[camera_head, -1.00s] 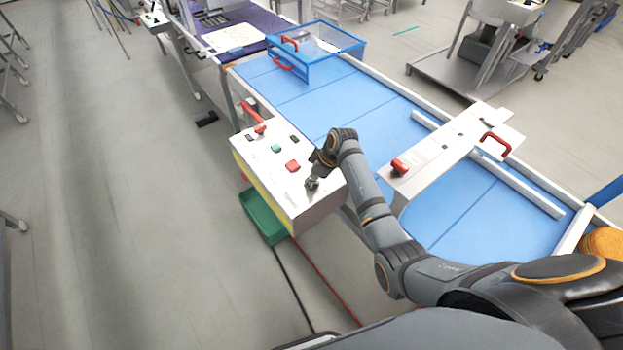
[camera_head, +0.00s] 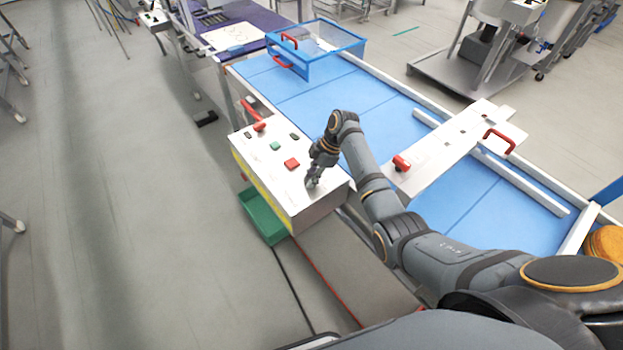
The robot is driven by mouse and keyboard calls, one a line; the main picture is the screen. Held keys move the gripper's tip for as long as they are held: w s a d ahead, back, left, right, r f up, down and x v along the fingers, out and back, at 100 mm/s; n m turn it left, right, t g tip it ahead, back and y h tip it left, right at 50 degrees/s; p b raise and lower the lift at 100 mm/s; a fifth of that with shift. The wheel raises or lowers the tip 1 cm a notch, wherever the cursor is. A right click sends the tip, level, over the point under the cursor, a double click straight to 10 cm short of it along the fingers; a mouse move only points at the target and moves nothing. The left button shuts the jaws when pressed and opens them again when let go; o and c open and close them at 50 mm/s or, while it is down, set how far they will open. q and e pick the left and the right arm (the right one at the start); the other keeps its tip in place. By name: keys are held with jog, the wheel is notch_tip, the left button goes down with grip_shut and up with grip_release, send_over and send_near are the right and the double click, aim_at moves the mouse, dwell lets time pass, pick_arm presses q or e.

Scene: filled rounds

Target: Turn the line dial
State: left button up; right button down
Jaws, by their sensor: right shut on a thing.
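The control box (camera_head: 262,178) is a white-topped box beside the blue conveyor. Its top carries a green button (camera_head: 275,146), a red square button (camera_head: 292,163) and small dark parts. My right gripper (camera_head: 312,183) points down at the near right part of the top and is shut on the line dial there. The dial itself is hidden by the fingers. My left gripper is not in view.
The blue conveyor (camera_head: 310,110) runs behind the box. On it stand a blue-framed clear guard (camera_head: 318,48) with red handles and a white bridge plate (camera_head: 450,145) with a red knob (camera_head: 401,163). A green bin (camera_head: 262,216) hangs below the box.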

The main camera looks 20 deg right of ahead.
jog(key=n+g+b, duration=0.1)
jog(key=n+b, duration=0.1)
jog(key=n, duration=0.1)
jog(key=n+g+b, duration=0.1)
jog(key=n+b, duration=0.1)
jog(key=n, duration=0.1)
jog(key=shift+f+h, duration=0.15)
jog(key=shift+h, duration=0.15)
jog(key=n+g+b, duration=0.1)
jog(key=n+b, duration=0.1)
jog(key=n, duration=0.1)
jog(key=shift+h, duration=0.3)
jog(key=n+g+b, duration=0.1)
jog(key=n, duration=0.1)
jog(key=shift+n+h+b, duration=0.3)
jog(key=shift+n+h, duration=0.1)
jog(key=shift+r+n+h+b, duration=0.2)
jog(key=shift+n+h+b, duration=0.2)
jog(key=shift+n, duration=0.8)
jog(key=shift+n+g+h, duration=0.4)
jog(key=shift+n, duration=0.9)
jog(key=c, duration=1.2)
grip_release()
